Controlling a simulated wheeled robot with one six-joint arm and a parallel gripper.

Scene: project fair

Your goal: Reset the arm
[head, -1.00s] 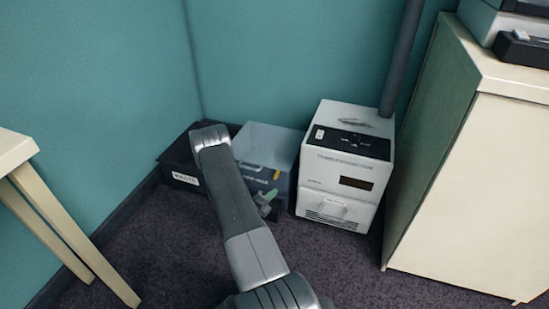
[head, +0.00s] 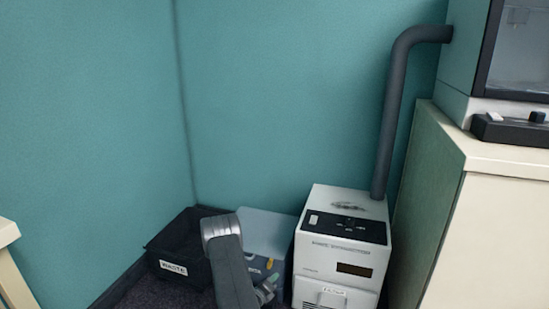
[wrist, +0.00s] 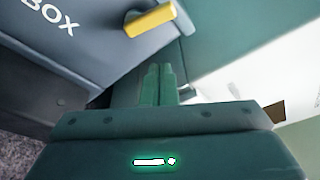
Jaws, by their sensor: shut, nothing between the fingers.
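My arm rises from the bottom of the head view, with its grey elbow (head: 221,228) in front of the bins. My gripper (head: 268,290) hangs low in front of the grey-blue box (head: 266,230), partly hidden by the arm and cut near the frame's bottom. In the wrist view my gripper's two green fingers (wrist: 157,84) are together, with nothing between them. The grey box (wrist: 95,45), with the letters "BOX" and a yellow piece (wrist: 151,20), is close beyond the fingertips. Whether they touch it I cannot tell.
A black waste bin (head: 172,267) stands left of the box. A white extractor unit (head: 340,262) is close on the right, with a dark pipe (head: 384,130) rising from it. A cabinet (head: 480,225) stands further right. A table edge (head: 8,232) shows at left.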

